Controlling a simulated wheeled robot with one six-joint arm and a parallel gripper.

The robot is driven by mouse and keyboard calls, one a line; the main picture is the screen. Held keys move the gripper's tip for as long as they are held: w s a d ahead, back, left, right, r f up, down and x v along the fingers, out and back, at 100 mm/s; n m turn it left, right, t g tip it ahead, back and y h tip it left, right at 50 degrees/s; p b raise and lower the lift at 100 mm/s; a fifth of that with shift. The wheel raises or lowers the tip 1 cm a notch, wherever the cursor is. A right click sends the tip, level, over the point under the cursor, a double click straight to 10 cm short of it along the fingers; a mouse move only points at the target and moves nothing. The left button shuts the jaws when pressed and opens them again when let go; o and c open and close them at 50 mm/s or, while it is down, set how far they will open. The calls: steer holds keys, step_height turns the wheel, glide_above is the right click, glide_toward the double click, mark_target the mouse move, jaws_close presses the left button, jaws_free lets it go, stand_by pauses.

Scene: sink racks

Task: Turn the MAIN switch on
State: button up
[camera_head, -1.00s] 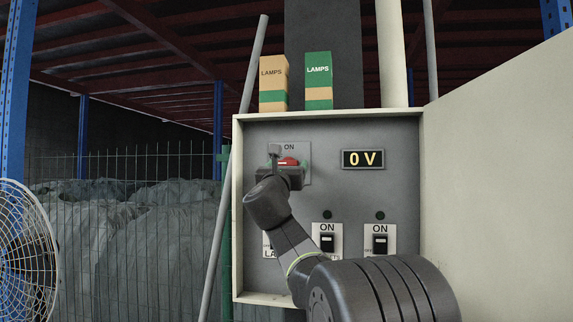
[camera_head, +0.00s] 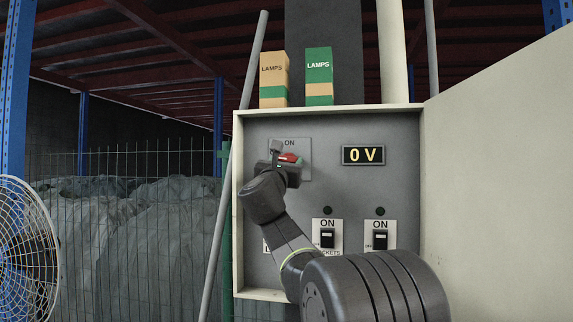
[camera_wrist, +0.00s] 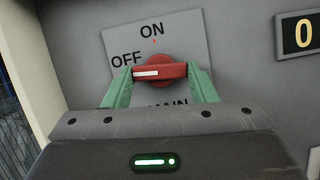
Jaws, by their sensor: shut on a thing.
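The MAIN switch is a red rotary knob (camera_wrist: 160,70) on a light plate (camera_wrist: 192,40) marked ON at the top, OFF at the left and MAIN below, partly covered. Its white mark points left, close to OFF. In the head view the red knob (camera_head: 288,157) sits at the upper left of the grey panel. My gripper (camera_wrist: 160,73) has its green fingers on both ends of the knob's handle and is shut on it. In the head view my gripper (camera_head: 284,162) hides much of the knob and plate.
The display (camera_head: 363,155) reads 0 V. Two smaller switches (camera_head: 327,238) (camera_head: 380,239) sit lower on the panel beneath dark round lamps. The open cabinet door (camera_head: 500,165) stands at the right. Two LAMPS boxes (camera_head: 273,78) (camera_head: 319,77) stand on top.

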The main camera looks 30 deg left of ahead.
steer(key=m+h, duration=0.1)
steer(key=m, duration=0.2)
steer(key=m+h+p, duration=0.1)
steer(key=m+h, duration=0.1)
steer(key=m, duration=0.2)
steer(key=m+g+h, duration=0.1)
steer(key=m+h, duration=0.1)
steer(key=m, duration=0.2)
steer(key=shift+a+r, duration=0.25)
steer(key=shift+a, duration=0.05)
steer(key=m+h+p, duration=0.1)
steer(key=m, duration=0.1)
steer(key=m+g+h+p, duration=0.1)
steer(key=m, duration=0.2)
steer(key=shift+s+a+r+g+p, duration=0.1)
steer(key=shift+r+g+p, duration=0.1)
steer(key=shift+g+p, duration=0.1)
steer(key=shift+m+g+p, duration=0.8)
steer(key=shift+m+p, duration=0.2)
steer(key=shift+m, duration=1.1)
steer(key=shift+f, duration=0.1)
steer(key=o, duration=1)
steer(key=s+b, duration=0.1)
steer(key=s, duration=0.3)
steer(key=s+a+b, duration=0.1)
steer(key=s, duration=0.4)
steer(key=s+a, duration=0.1)
steer(key=s, duration=0.3)
steer(key=shift+s+b, duration=0.3)
steer(key=shift+b, duration=0.1)
